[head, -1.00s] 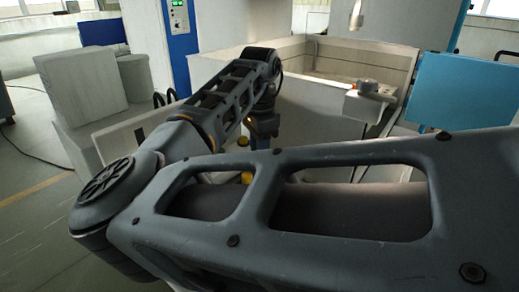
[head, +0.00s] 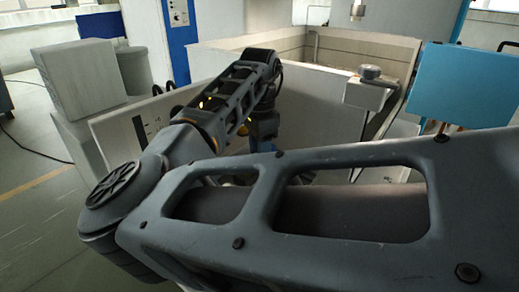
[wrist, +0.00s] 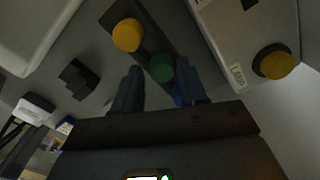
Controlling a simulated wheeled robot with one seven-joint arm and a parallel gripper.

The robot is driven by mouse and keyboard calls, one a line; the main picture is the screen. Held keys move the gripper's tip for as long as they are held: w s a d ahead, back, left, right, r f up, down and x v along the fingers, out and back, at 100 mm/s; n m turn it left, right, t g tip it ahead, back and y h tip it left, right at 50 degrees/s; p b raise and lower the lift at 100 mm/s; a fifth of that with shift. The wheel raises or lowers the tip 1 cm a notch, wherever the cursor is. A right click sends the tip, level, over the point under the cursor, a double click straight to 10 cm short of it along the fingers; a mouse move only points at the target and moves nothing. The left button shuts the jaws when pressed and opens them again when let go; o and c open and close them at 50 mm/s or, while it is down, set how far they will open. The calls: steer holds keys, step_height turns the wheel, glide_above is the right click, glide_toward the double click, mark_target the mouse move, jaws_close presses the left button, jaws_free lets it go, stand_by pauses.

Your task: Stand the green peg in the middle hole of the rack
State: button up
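The green peg (wrist: 160,68) shows end-on in the wrist view, its round top between the fingertips of my gripper (wrist: 160,78). The fingers look open, with a small gap on either side of it. A dark bar, seemingly the rack (wrist: 147,46), runs diagonally there; a yellow peg (wrist: 127,34) is at its upper end, and a bit of blue (wrist: 176,96) shows below the green one. I cannot tell whether the green peg stands in a hole; its lower part is hidden. In the head view my arm hides the rack and fingertips.
A second yellow round top (wrist: 273,62) sits by a labelled white block at right in the wrist view. A dark block (wrist: 77,78) lies left. In the head view, a pale machine tank (head: 330,58) stands behind my arm, with a blue panel (head: 465,85) at right.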

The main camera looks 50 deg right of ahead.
steer(key=shift+o, duration=1.3)
steer(key=shift+r, duration=0.1)
step_height(320, 180, up, 8)
steer(key=shift+f+b, duration=0.15)
steer(key=shift+b, duration=0.15)
